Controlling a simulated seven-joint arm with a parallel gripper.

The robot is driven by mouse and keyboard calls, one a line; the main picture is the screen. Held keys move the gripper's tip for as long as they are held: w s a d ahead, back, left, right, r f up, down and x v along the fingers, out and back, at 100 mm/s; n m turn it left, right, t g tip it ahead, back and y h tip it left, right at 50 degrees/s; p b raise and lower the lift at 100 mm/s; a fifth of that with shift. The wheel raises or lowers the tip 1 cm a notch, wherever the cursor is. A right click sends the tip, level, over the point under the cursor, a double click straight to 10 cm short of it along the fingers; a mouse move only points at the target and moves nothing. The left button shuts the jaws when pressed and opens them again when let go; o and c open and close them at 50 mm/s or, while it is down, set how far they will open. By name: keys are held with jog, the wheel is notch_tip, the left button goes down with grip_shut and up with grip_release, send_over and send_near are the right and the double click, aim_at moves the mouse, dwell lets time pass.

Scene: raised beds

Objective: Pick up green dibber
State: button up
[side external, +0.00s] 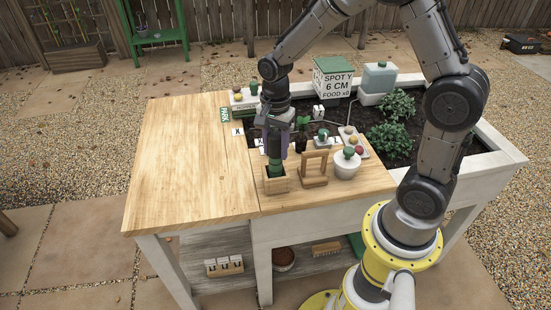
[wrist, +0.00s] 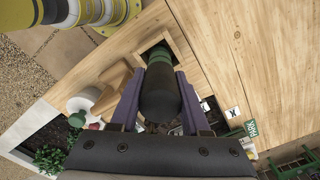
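The green dibber (side external: 276,168) stands upright in a small square wooden holder (side external: 276,186) near the front of the bench. Its lower end is hidden in the holder. In the wrist view its dark rounded handle (wrist: 160,95) points at the camera, with the green part (wrist: 158,55) beyond. My gripper (side external: 275,148) points straight down over it. The purple fingers (wrist: 161,88) lie on both sides of the handle with no gap showing, so my gripper looks shut on it. The dibber is still inside the holder.
Small pots and bottles (side external: 302,138) crowd behind. A soil bed with plants (side external: 390,135) lies at the back right. The left bench top (side external: 180,160) is clear.

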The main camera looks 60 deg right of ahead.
grip_shut()
jog(key=shift+r, duration=0.15)
